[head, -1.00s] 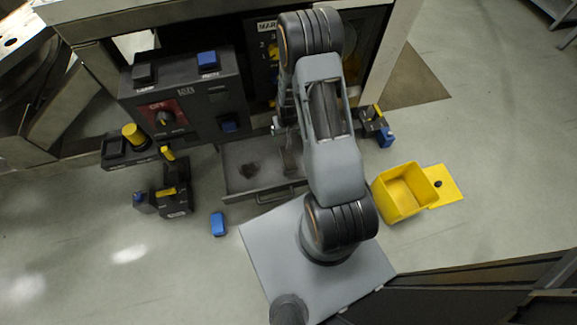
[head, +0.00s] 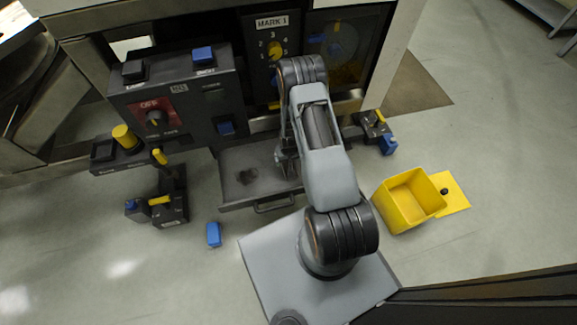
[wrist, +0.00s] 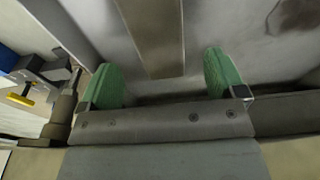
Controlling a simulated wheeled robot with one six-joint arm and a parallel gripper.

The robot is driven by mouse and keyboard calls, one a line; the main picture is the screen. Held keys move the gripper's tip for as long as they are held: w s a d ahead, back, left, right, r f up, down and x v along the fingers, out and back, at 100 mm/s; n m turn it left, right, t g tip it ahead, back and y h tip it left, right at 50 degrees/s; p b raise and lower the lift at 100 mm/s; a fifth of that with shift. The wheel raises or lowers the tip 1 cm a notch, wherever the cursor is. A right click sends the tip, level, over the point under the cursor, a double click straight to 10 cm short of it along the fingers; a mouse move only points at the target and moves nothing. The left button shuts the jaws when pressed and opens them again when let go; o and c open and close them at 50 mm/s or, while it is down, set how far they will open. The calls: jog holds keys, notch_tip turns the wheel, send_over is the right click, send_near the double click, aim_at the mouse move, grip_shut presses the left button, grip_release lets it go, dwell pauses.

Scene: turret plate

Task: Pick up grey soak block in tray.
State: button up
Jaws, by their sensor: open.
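The tray (head: 238,192) is a grey, shallow pull-out drawer below the control panel, with a handle on its front edge and a dark stain on its floor. A grey-brown bar, which looks like the soak block (wrist: 150,38), lies on the tray floor in the wrist view, between and beyond my fingers. My gripper (wrist: 163,76) is open, with its two green pads apart and nothing seen held. In the head view my arm covers the right part of the tray and hides the block. Contact between pads and block cannot be told.
A yellow bin (head: 408,200) stands right of my base. A blue block (head: 214,234) lies on the floor at left. A dark control box (head: 178,110) with knob and buttons overhangs the tray's left side. Black fixtures with yellow levers (head: 160,200) stand left.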

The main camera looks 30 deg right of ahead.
aim_at(288, 163)
jog(key=f, duration=0.1)
jog(key=f+b, duration=0.1)
jog(key=f, duration=0.1)
jog(key=f+b, duration=0.1)
jog(key=f, duration=0.1)
jog(key=shift+w+d, duration=0.1)
jog(key=shift+w, duration=0.2)
jog(key=shift+c, duration=0.2)
jog(key=c, duration=1)
